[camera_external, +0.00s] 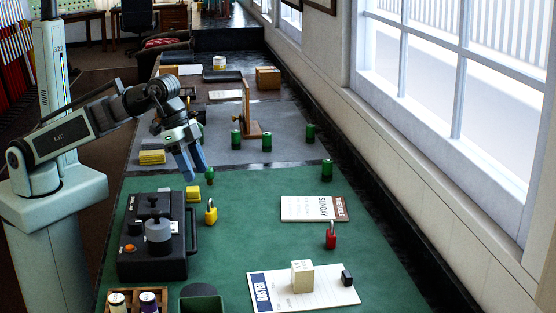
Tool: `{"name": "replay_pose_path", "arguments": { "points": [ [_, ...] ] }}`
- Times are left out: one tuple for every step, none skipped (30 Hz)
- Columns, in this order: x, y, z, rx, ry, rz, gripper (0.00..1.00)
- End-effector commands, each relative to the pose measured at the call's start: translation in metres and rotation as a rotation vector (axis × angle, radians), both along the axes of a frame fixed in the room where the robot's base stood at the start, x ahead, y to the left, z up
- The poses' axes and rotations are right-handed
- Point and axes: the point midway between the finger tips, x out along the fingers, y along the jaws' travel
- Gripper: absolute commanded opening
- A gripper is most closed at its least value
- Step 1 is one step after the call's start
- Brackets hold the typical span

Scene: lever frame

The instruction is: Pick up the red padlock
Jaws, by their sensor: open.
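The red padlock (331,238) stands upright on the green table top at the right, just in front of a white booklet. Its grey shackle points up. My gripper (193,172) hangs at the left side of the table, pointing down, with its blue fingers open. It is well to the left of the red padlock and farther back, above the surface. A small green object (210,176) shows right beside the fingertips; I cannot tell whether it touches them. A yellow padlock (211,213) stands in front of the gripper.
Several green cylinders (267,142) stand farther back, near a wooden upright (246,105). The booklet (307,208) and a paper with a cream block (302,276) flank the red padlock. The green middle is clear.

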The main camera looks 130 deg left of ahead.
Motion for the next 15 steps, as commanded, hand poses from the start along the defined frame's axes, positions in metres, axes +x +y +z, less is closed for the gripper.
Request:
{"name": "replay_pose_path", "arguments": {
  "points": [
    [0.0, 0.0, -0.003, -0.001, 0.005, 0.0, 0.51],
    [0.002, 0.001, -0.004, -0.002, 0.009, 0.0, 0.51],
    [0.007, 0.002, -0.006, -0.003, 0.015, 0.001, 0.51],
    [0.012, 0.003, -0.008, -0.004, 0.02, 0.001, 0.51],
    [0.019, 0.005, -0.008, -0.006, 0.024, 0.001, 0.51],
    [0.03, 0.008, -0.007, -0.008, 0.03, 0.001, 0.51],
    [0.04, 0.01, -0.006, -0.009, 0.035, 0.001, 0.51],
    [0.052, 0.013, -0.005, -0.01, 0.04, 0.001, 0.51],
    [0.069, 0.018, -0.004, -0.012, 0.048, 0.001, 0.51],
    [0.082, 0.021, -0.003, -0.013, 0.054, 0.001, 0.51],
    [0.096, 0.024, -0.001, -0.014, 0.058, 0.001, 0.51],
    [0.114, 0.029, 0.001, -0.016, 0.066, 0.001, 0.51],
    [0.128, 0.033, 0.002, -0.017, 0.073, 0.001, 0.51],
    [0.142, 0.036, 0.004, -0.019, 0.082, 0.001, 0.51],
    [0.16, 0.041, 0.005, -0.021, 0.095, 0.001, 0.51]
  ]
}}
